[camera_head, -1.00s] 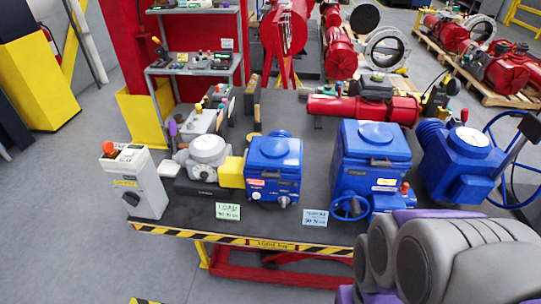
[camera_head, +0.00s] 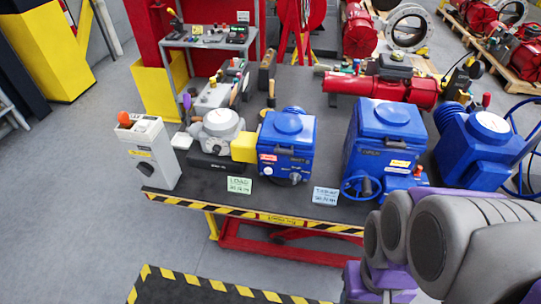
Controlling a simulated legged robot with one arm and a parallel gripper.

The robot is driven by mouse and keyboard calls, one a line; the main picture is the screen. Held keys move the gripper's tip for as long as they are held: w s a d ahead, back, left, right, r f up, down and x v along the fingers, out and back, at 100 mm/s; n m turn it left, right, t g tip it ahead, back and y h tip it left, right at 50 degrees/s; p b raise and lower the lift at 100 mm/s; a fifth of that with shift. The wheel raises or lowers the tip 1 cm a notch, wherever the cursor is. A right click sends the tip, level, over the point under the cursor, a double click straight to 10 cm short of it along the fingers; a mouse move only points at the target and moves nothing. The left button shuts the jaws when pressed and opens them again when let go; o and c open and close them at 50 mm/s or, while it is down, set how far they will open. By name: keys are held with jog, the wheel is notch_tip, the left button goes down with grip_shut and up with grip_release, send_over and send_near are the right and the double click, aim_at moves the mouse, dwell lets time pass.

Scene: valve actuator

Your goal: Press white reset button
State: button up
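A white control box (camera_head: 153,153) stands at the left front corner of the dark workbench (camera_head: 215,178). It has an orange-red knob (camera_head: 124,119) on top, a yellow label on its front and a dark round part low on its left side. A small white block (camera_head: 181,141) sits just right of the box. I cannot tell for sure which white part is the reset button. My grey and purple arm fills the lower right, in front of the bench. No gripper fingers can be made out, so its state is hidden.
A grey round-topped actuator (camera_head: 218,131) with a yellow coupling joins a blue actuator (camera_head: 286,147). More blue actuators (camera_head: 384,140) stand to the right, with a red cylinder (camera_head: 355,85) behind. Label cards lie along the striped front edge. Floor at left is free.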

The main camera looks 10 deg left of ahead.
grip_shut()
dwell(1.4)
